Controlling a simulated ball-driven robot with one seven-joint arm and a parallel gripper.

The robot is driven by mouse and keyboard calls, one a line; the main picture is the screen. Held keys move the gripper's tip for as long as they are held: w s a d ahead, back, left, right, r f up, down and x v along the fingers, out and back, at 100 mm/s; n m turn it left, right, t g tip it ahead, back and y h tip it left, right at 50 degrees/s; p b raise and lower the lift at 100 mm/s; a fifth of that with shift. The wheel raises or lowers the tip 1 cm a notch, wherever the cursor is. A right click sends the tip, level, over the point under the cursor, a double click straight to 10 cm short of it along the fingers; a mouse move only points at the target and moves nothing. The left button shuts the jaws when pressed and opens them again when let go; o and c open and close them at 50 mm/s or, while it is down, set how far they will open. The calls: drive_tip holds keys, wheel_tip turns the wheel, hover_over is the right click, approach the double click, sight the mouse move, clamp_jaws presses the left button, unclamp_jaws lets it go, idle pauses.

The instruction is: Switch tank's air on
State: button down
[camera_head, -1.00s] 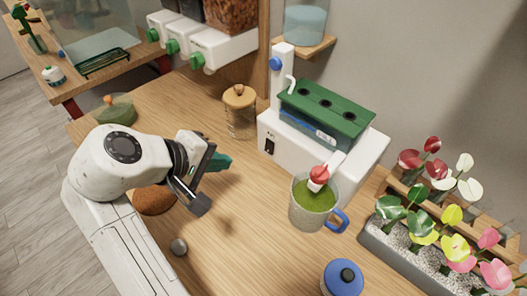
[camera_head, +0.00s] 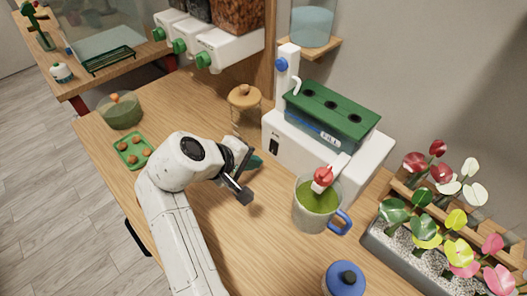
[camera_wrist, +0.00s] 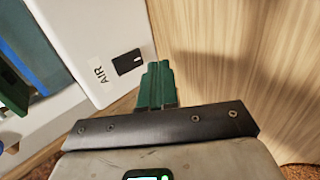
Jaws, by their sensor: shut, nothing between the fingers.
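The tank unit is a white box (camera_head: 372,160) with a green lidded tank (camera_head: 335,112) on it. Its front face has a black rocker switch (camera_head: 273,146), also large in the wrist view (camera_wrist: 128,61), beside an "AIR" label (camera_wrist: 98,75). I cannot tell which way the rocker is set. My gripper (camera_head: 255,162) is in front of that face, a short way from the switch. In the wrist view its green fingers (camera_wrist: 156,84) are shut together and empty, pointing toward the box just beside and below the switch, apparently not touching it.
A mug (camera_head: 316,205) of green liquid stands right of my gripper, and a cork-lidded jar (camera_head: 244,97) behind it. A blue-lidded pot (camera_head: 344,280) and a planter (camera_head: 425,255) are at the right. A green tray (camera_head: 133,150) and a bowl (camera_head: 121,110) lie left. Bare counter lies in front.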

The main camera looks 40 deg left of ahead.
sight(273, 149)
drive_tip(key=shift+w+d+f, duration=0.15)
drive_tip(key=shift+w, duration=1.8)
drive_tip(key=shift+f, duration=0.1)
drive_tip(key=shift+w+f, duration=0.15)
drive_tip(key=shift+r, duration=0.3)
drive_tip(key=shift+r+p, duration=0.8)
drive_tip(key=shift+p, duration=0.05)
